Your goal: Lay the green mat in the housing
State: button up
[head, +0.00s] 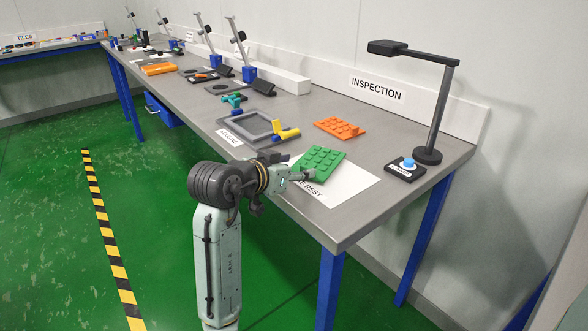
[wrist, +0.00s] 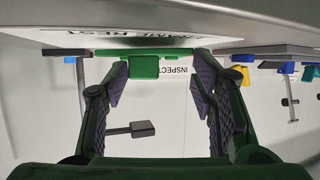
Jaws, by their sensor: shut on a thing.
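The green mat (head: 322,158), a flat plate with rows of raised studs, is at the white rest sheet near the bench's front edge. My gripper (head: 308,175) is shut on its near edge. In the wrist view, a green block of the mat (wrist: 144,67) lies between my fingers (wrist: 156,80). I cannot tell whether the mat touches the sheet. The housing (head: 222,122), a grey square frame, lies on the bench to the left of the mat. Its interior looks empty, and a yellow handled part (head: 285,133) sits at its right side.
An orange studded plate (head: 340,127) lies behind the mat. A teal part (head: 233,99) and several fixtures lie farther left. The white rest sheet (head: 347,184) is flat on the bench.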

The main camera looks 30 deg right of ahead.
jog(key=shift+f, duration=0.35)
jog(key=shift+f, duration=0.1)
jog(key=o, duration=1.4)
jog(key=shift+c, duration=0.2)
jog(key=shift+a+r, duration=0.1)
jog(key=shift+r, duration=0.1)
jog(key=b+v, duration=0.1)
jog(key=v, duration=1.1)
